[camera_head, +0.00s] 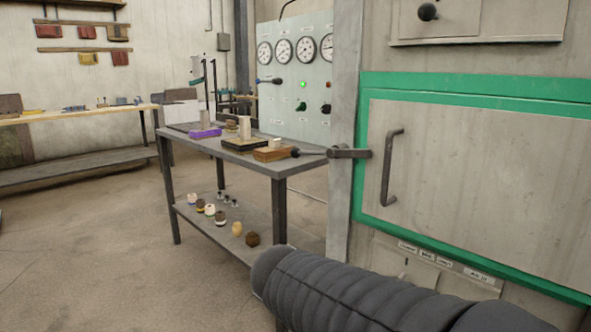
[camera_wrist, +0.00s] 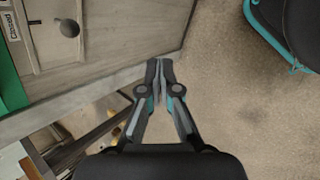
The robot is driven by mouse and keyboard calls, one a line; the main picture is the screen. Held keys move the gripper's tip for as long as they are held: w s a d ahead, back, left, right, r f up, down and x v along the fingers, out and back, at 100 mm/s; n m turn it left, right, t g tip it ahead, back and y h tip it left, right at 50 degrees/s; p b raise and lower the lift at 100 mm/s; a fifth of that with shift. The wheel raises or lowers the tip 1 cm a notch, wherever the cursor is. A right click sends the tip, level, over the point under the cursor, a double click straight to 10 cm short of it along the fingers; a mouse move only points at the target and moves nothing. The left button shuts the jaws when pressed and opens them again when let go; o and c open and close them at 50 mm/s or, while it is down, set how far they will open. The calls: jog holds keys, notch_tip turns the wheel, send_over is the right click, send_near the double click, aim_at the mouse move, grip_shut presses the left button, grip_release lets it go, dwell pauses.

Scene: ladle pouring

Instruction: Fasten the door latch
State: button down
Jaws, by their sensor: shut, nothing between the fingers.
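The door (camera_head: 480,190) is a pale grey panel in a green frame (camera_head: 460,88), at the right of the head view. It looks closed or nearly closed. A dark bar handle (camera_head: 387,168) stands upright near its left edge. The dark latch (camera_head: 348,152) sits on the post left of the door. It lies about level, its right end reaching over the green frame; I cannot tell whether it is engaged. The latch and handle are not visible there.
A metal table (camera_head: 240,155) with blocks on top and small items on its lower shelf stands left of the door. A gauge panel (camera_head: 295,90) is behind it. A round dark knob (camera_wrist: 69,28) shows in the wrist view. Open floor (camera_head: 90,240) lies to the left.

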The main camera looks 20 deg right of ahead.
jog(key=w+d+r+n+h, duration=0.3)
jog(key=w+r+n+h, duration=0.15)
jog(key=w, duration=0.25)
jog(key=w+d+r+n+h, duration=0.3)
jog(key=w+d+n+h, duration=0.15)
jog(key=w+h, duration=0.2)
jog(key=w+a+r+n+t+h, duration=0.2)
jog(key=w+a+n+t, duration=0.25)
jog(key=w, duration=0.35)
jog(key=w+a+r+n+t+h, duration=0.1)
jog(key=w+a+n+t+h, duration=0.1)
jog(key=w+a+n+t, duration=0.35)
jog(key=w+a+r+p+x, duration=0.1)
jog(key=x, duration=1.3)
jog(key=shift+a+r, duration=0.25)
jog(key=shift+r, duration=0.15)
jog(key=shift+w, duration=0.1)
